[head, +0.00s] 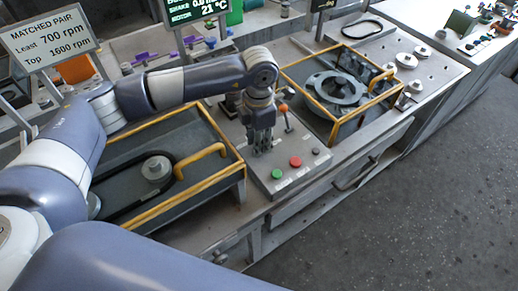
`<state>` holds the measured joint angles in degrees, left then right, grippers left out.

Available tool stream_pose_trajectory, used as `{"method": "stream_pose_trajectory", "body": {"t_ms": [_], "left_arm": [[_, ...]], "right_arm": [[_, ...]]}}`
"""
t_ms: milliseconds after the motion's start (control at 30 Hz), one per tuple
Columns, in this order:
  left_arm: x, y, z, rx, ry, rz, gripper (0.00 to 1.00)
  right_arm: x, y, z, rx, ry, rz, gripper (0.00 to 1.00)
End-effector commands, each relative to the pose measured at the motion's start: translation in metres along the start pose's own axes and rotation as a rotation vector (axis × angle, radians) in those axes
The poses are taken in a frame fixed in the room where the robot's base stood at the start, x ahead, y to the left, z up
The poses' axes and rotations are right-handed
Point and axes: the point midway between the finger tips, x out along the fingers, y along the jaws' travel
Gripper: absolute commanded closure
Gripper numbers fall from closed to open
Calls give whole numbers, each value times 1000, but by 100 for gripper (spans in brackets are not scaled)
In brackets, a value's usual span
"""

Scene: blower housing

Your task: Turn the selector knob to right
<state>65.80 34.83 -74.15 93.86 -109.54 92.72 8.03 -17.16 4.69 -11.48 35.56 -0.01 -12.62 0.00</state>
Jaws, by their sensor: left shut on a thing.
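My left gripper (262,147) points down at the grey control panel (254,182) in the middle of the bench. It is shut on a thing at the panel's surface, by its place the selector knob. The knob is hidden by the fingers, so I cannot tell which way it points. On the panel, a green button (277,174), a red button (295,162) and a small dark control (316,151) sit in front of the gripper. My right gripper is not in view.
A lever with an orange ball (283,108) stands close right of the gripper. A yellow-railed guard (203,180) lies left, over a belt and pulley. Another yellow-framed housing (352,121) holds a round flange at right. A sign (50,40) reads 700 and 1600 rpm. Grey floor lies right.

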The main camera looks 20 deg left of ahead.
Motion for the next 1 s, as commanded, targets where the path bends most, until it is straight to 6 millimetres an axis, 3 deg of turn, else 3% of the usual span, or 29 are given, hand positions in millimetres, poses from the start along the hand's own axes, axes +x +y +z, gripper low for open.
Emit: {"method": "stream_pose_trajectory", "body": {"t_ms": [33,100,400,1000], "left_arm": [[6,1,1,40,-5,3,97],[5,1,2,96,-6,4,97],[2,1,1,274,-4,3,97],[-2,0,1,354,-4,1,97]], "right_arm": [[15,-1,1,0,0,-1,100],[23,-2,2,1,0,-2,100],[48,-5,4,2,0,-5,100],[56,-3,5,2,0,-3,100]]}}
